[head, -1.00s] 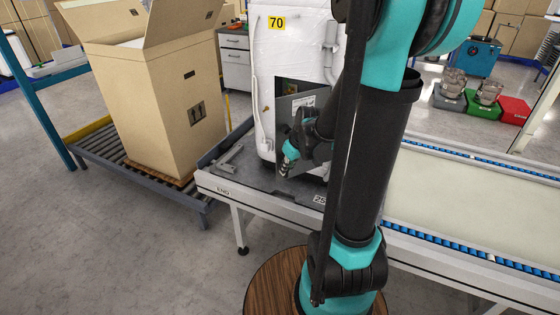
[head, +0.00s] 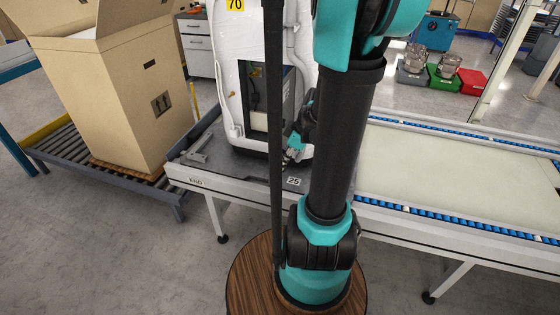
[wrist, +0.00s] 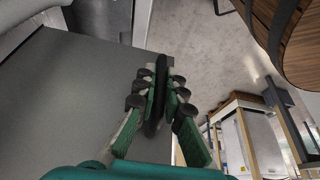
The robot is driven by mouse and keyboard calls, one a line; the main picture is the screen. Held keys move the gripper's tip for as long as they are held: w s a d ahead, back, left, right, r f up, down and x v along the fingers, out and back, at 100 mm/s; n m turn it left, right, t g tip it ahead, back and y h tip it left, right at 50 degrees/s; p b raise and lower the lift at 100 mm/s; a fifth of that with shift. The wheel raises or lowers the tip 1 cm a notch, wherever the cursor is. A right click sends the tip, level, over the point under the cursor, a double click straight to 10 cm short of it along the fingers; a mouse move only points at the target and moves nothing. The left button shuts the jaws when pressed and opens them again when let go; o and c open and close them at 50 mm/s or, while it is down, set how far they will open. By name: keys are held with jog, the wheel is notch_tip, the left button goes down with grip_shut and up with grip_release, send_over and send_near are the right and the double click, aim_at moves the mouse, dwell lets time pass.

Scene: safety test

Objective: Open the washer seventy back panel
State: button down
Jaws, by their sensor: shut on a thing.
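The washer seventy (head: 238,70) stands in white wrapping on the conveyor's end, with the yellow 70 label near its top. The opening in its back (head: 265,100) shows a dark interior with a yellow cable. The grey back panel (wrist: 70,105) fills the left of the wrist view, swung away from the opening. In the head view the panel is mostly hidden by my arm or edge-on. My gripper (wrist: 158,85) is shut on the black handle (wrist: 161,64) at the panel's edge. In the head view my gripper (head: 292,152) is low beside the opening, partly hidden.
A large open cardboard box (head: 115,90) stands on a roller conveyor (head: 65,150) to the left. A long belt conveyor (head: 440,175) runs to the right. Grey floor (head: 110,240) is clear in front. Green and red crates (head: 482,80) stand at the back right.

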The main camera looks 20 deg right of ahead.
dwell(0.3)
jog(key=c, duration=1.6)
grip_release()
jog(key=v, duration=1.2)
